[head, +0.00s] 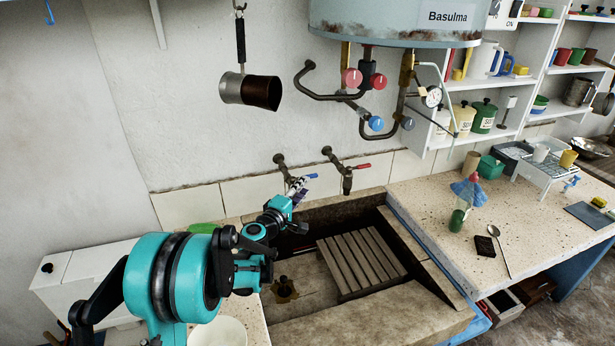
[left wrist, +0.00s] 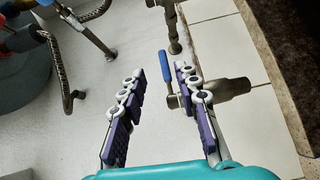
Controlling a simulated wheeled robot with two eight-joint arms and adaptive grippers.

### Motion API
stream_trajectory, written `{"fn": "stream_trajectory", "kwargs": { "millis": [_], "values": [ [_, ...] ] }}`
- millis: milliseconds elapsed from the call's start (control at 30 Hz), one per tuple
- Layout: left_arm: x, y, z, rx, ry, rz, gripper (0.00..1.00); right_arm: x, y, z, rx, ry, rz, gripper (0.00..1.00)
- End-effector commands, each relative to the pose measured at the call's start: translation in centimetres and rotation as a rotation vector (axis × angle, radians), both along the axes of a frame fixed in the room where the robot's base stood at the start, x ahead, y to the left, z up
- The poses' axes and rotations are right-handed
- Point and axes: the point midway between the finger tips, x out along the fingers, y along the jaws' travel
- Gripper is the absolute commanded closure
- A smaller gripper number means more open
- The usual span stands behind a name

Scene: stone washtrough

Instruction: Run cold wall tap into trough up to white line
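The cold wall tap (head: 282,165) with a blue lever (head: 304,178) is on the tiled wall above the stone trough (head: 357,318). My left gripper (head: 299,190) is at this tap. In the left wrist view, its purple-padded fingers (left wrist: 158,75) are open, with the blue lever (left wrist: 166,67) between them, nearer the right finger; I cannot tell whether they touch. The tap body (left wrist: 228,90) lies behind the right finger. No water shows in the visible part of the trough, and I cannot make out a white line. My right gripper is out of view.
A red-lever tap (head: 345,171) is just right of the cold one. A slatted wooden rack (head: 361,263) and a brass-coloured drain fitting (head: 284,289) are in the trough. A boiler (head: 390,22) with pipes and valves hangs above. The speckled counter (head: 428,206) is at right.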

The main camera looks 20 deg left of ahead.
Motion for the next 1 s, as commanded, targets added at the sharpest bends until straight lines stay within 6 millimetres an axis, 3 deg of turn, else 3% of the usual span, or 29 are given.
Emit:
{"fn": "stream_trajectory", "kwargs": {
  "millis": [167, 600, 1000],
  "values": [
    [1.2, 1.0, -0.6, -0.049, -0.012, 0.023, 0.68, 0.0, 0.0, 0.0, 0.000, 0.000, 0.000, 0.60],
    [7.5, -0.3, -0.7, -0.049, -0.011, 0.020, 0.68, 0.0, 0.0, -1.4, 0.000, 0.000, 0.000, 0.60],
    [8.4, -0.4, -0.5, -0.048, -0.011, 0.021, 0.71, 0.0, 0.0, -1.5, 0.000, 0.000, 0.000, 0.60]
  ]
}}
